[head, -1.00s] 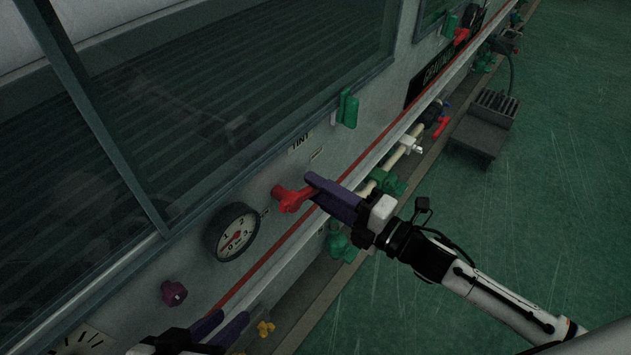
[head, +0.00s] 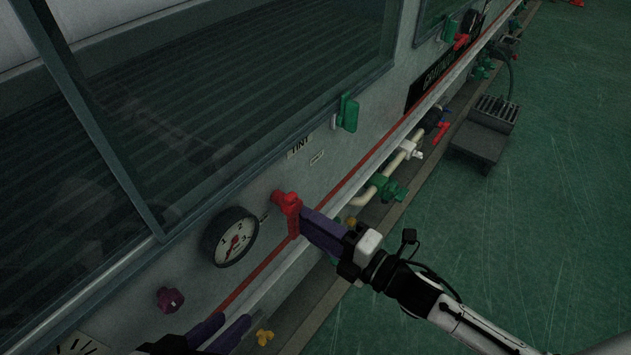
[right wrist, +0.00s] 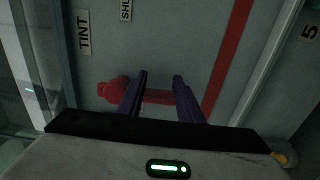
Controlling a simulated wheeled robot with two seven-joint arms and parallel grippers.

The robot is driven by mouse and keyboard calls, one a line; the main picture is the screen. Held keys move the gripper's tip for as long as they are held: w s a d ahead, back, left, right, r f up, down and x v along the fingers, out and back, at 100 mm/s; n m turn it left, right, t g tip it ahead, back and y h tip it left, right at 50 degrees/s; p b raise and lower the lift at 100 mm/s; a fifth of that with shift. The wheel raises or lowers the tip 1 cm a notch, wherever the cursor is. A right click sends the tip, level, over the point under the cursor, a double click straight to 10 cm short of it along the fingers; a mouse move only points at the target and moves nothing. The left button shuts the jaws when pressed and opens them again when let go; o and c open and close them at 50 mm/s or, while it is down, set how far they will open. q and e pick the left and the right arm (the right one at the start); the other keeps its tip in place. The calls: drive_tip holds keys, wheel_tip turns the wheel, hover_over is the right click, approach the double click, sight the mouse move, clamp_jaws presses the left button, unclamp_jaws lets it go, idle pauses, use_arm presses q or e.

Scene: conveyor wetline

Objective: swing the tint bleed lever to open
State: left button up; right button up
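The red tint bleed lever (head: 287,203) is on the grey panel below the TINT label (head: 299,145). Its handle points down the panel from its hub. My right gripper (head: 303,222) is at the handle, its purple fingers partly covering it. In the right wrist view the lever (right wrist: 157,97) runs crosswise behind the left finger and into the gap of my right gripper (right wrist: 160,77). The fingers are apart; whether they touch the lever I cannot tell. My left gripper (head: 235,318) is at the bottom of the head view, fingers apart, with nothing seen between them.
A round gauge (head: 231,237) and a purple knob (head: 170,299) are left of the lever. A green handle (head: 347,113) is above it. A rail with a red stripe and pipes with a green valve (head: 388,188) run below.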

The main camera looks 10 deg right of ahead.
drive_tip(key=shift+s+a+r, duration=0.15)
drive_tip(key=shift+a+r, duration=0.15)
drive_tip(key=p+v, duration=0.2)
drive_tip(key=v, duration=0.5)
drive_tip(key=shift+d, duration=0.2)
drive_tip(key=shift+f, duration=0.1)
